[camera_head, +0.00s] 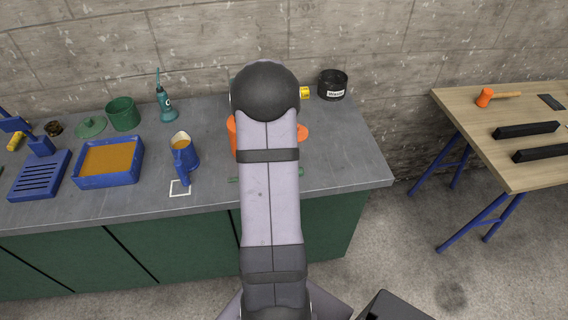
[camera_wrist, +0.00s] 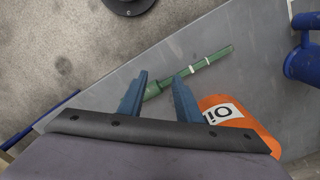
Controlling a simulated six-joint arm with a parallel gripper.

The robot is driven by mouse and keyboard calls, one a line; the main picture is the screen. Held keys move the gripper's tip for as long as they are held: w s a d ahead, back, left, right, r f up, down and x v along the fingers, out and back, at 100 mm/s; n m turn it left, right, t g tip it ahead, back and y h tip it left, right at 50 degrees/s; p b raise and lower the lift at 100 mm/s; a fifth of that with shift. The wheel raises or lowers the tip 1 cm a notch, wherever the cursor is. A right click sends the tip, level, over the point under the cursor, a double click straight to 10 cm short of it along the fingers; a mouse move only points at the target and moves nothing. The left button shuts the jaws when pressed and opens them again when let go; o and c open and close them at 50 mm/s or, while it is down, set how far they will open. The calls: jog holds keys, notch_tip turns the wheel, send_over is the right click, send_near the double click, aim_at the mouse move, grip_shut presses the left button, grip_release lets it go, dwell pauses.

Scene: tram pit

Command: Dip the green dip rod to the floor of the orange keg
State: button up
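The green dip rod (camera_wrist: 205,63) lies on the grey bench in the wrist view, with pale bands along it. In the head view only its ends show on either side of my arm, one of them at the right (camera_head: 301,171). My gripper (camera_wrist: 160,77) has two blue fingers spread apart over the rod's thicker end, and nothing is clamped. Whether the fingers touch the rod I cannot tell. The orange keg (camera_wrist: 255,132), with a white label, stands to the right of the fingers. In the head view my arm hides most of the keg (camera_head: 232,138).
A blue tray (camera_head: 108,180), green pot (camera_head: 123,114), oil can (camera_head: 167,105) and black tin (camera_head: 332,86) are also on the bench. The bench's right front is clear.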

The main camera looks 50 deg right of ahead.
jog(key=r+m, duration=0.1)
jog(key=m, duration=0.1)
jog(key=w+d+r+m, duration=0.1)
jog(key=m, duration=0.2)
jog(key=r+m, duration=0.1)
jog(key=m, duration=0.1)
jog(key=shift+w+d+m, duration=0.3)
jog(key=shift+d+m, duration=0.05)
jog(key=shift+m, duration=0.05)
jog(key=shift+a+m, duration=0.15)
jog(key=shift+m, duration=1.05)
jog(key=shift+s+d+f+p, duration=0.1)
jog(key=shift+f+p, duration=0.8)
jog(key=shift+f, duration=0.9)
jog(key=shift+d+f+p, duration=0.1)
jog(key=shift+f+p, duration=0.8)
jog(key=shift+f, duration=0.9)
grip_shut()
